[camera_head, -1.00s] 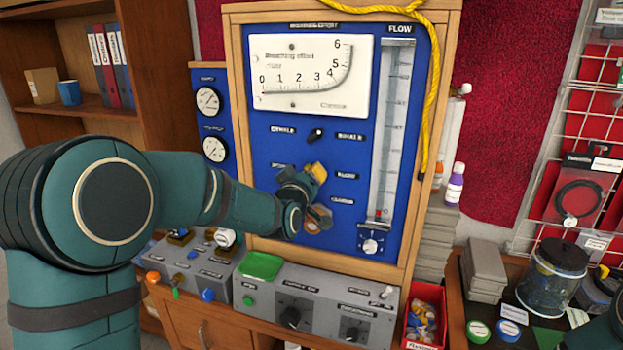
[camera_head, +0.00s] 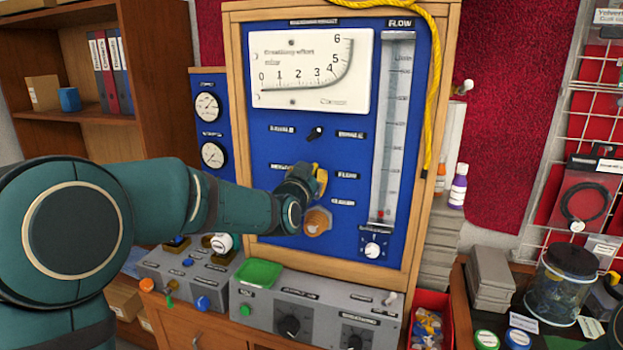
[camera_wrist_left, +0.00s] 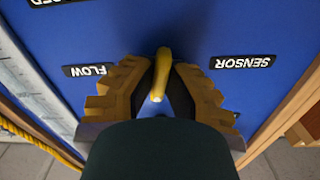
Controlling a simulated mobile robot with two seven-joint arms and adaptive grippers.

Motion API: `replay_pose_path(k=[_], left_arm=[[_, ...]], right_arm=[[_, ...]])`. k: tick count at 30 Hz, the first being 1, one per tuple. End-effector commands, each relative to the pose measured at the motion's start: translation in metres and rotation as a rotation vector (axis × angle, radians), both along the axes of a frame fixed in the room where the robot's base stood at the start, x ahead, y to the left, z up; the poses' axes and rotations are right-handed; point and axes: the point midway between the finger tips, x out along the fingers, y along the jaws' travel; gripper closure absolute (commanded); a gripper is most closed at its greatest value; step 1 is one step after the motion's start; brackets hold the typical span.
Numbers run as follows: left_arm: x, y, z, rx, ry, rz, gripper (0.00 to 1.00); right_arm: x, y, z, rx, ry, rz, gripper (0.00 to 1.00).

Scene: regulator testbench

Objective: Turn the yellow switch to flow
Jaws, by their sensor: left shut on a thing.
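The yellow switch (camera_wrist_left: 163,72) shows in the left wrist view as a narrow yellow lever on the blue panel (camera_head: 285,105). It stands between the two brown, stepped fingers of my left gripper (camera_wrist_left: 160,82), which is shut on it. In this upside-down view the FLOW label (camera_wrist_left: 90,70) is left of the lever and the SENSOR label (camera_wrist_left: 243,62) is right of it. The lever lies about midway between these labels, roughly upright in the picture. In the head view my left gripper (camera_head: 318,180) covers most of the switch. The FLOW label (camera_head: 347,175) is just right of it.
An orange knob (camera_head: 317,222) sits just below my gripper. A black switch (camera_head: 316,132) is above. A flow tube (camera_head: 393,130) and a yellow rope (camera_head: 437,80) are at the right. Grey control boxes (camera_head: 265,308) stand below the panel.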

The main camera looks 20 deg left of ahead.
Motion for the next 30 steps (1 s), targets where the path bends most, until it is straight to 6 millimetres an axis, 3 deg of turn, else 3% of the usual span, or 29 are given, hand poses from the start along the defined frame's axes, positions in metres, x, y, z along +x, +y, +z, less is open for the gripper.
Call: replay_pose_path(k=[15, 30], left_arm=[[0.0003, -0.0005, 0.0029, 0.426, -0.021, 0.002, 1.0], [0.0003, 0.0001, 0.0028, 0.576, -0.027, 0.002, 1.0]], right_arm=[[-0.0004, 0.0001, -0.0006, 0.0, 0.001, 0.0, 1.0], [0.0002, 0.0, 0.0002, 0.0, -0.001, 0.0, 1.0]])
